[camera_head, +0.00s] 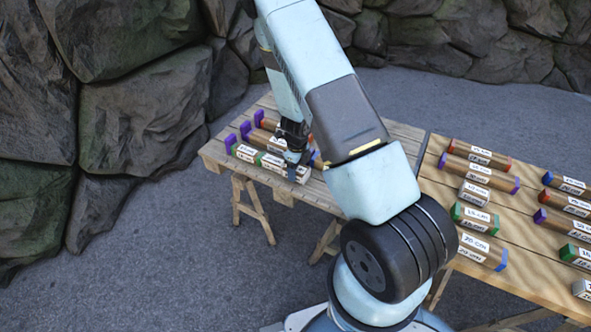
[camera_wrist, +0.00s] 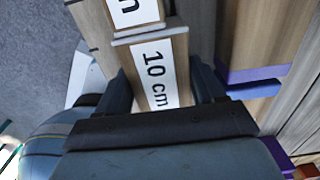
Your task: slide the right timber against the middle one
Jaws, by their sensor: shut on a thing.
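The right timber (camera_wrist: 155,75), a short wooden block with a white "10 cm" label, sits between my gripper's (camera_wrist: 162,80) two dark fingers, which are shut on its sides. In the head view my gripper (camera_head: 293,158) points down at the right end of the front row on the left table. The middle timber (camera_wrist: 133,14), also with a white label, lies end to end just beyond the held one in the wrist view; it also shows in the head view (camera_head: 272,162). Their ends look touching or nearly so; I cannot tell which. A green-ended timber (camera_head: 247,153) lies left of it.
Longer timber rows lie behind, close beside my right finger. A second table (camera_head: 430,160) at right holds several labelled timbers. Rock walls stand behind.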

